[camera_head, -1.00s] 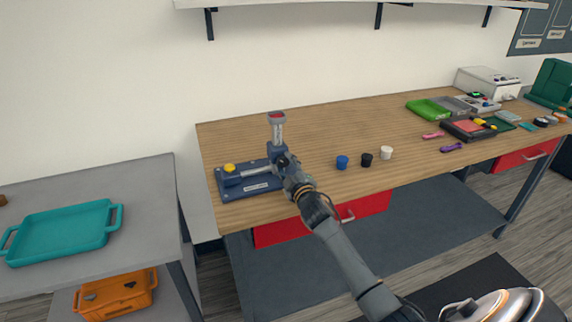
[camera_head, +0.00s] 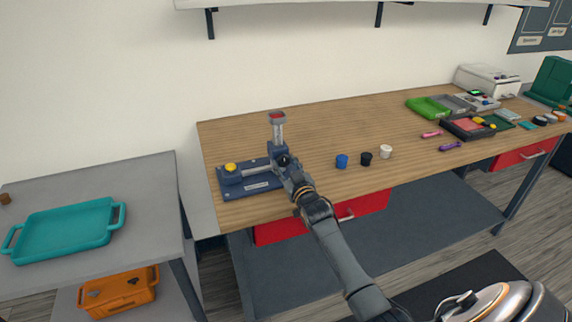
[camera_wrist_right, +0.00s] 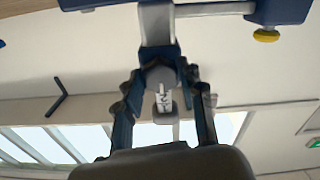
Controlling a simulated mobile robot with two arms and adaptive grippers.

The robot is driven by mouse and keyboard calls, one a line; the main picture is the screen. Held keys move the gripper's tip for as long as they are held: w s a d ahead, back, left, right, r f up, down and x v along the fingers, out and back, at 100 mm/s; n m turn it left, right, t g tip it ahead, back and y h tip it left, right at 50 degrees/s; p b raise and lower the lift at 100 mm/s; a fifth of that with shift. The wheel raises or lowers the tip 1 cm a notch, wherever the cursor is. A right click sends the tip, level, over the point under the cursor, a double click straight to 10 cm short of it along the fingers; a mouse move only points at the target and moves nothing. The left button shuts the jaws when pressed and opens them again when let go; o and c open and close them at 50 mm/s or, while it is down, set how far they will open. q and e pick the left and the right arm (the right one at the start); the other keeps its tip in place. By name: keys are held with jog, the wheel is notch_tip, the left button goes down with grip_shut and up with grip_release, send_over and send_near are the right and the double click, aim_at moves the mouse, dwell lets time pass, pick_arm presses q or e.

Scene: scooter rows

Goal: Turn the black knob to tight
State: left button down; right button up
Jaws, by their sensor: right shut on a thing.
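A blue bench fixture (camera_head: 248,186) with a yellow knob (camera_head: 230,168) and an upright post with a red-topped head (camera_head: 277,117) stands at the wooden bench's left end. The black knob (camera_head: 284,160) is on the fixture's right side, partly covered by my right gripper (camera_head: 288,167). In the right wrist view the round dark knob (camera_wrist_right: 161,76) sits between the two fingers of the gripper (camera_wrist_right: 163,84), which is shut on it. The knob's markings cannot be read. My left gripper is not in view.
Blue (camera_head: 342,161), black (camera_head: 366,159) and white (camera_head: 386,152) caps stand right of the fixture. Green and dark trays (camera_head: 467,128) lie further right. A grey side table (camera_head: 150,180) holds a teal tray (camera_head: 64,232).

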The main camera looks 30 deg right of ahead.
jog(key=shift+f, duration=0.1)
dwell(0.3)
jog(key=o, duration=1.2)
jog(key=v, duration=1.2)
